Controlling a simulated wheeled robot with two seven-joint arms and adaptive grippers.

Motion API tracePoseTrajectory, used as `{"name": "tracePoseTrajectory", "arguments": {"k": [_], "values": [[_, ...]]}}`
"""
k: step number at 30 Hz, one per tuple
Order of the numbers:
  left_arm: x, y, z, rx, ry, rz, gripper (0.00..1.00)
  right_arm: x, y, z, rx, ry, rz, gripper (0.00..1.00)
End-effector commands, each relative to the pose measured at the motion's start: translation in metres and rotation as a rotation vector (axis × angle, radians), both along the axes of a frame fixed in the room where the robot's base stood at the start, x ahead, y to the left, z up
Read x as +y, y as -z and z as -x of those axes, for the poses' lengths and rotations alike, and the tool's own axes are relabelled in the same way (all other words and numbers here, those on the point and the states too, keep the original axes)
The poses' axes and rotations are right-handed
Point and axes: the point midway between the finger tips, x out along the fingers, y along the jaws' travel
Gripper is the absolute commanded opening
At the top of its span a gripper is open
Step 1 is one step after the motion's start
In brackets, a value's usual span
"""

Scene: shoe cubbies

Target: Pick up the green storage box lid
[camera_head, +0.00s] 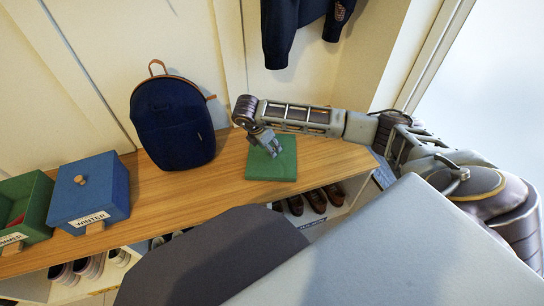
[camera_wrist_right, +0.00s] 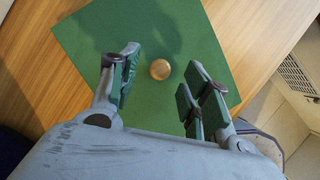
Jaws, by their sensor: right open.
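The green storage box lid (camera_head: 284,170) lies flat on the wooden bench top, toward its right end. My right gripper (camera_head: 272,150) is over the lid, pointing down at it. In the right wrist view the lid (camera_wrist_right: 170,30) is a flat green square with a round wooden knob (camera_wrist_right: 160,69) in its middle. The open fingers of my right gripper (camera_wrist_right: 160,88) are on either side of the knob in that view, with a gap to each side. Whether the fingertips touch the lid is not clear. My left gripper is not in view.
A green box (camera_head: 28,198) stands open at the far left, beside a blue lidded box (camera_head: 95,187) labelled WINTER. A dark blue backpack (camera_head: 172,120) stands on the bench (camera_head: 225,188) left of the lid. Shoes (camera_head: 315,200) sit in cubbies below; a dark jacket (camera_head: 300,25) hangs above.

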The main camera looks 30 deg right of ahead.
Motion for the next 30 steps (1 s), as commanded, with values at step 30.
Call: {"name": "tracePoseTrajectory", "arguments": {"k": [30], "values": [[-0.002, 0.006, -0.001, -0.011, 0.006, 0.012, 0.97, -0.008, 0.019, -0.001, 0.000, 0.000, 0.000, 0.16]]}}
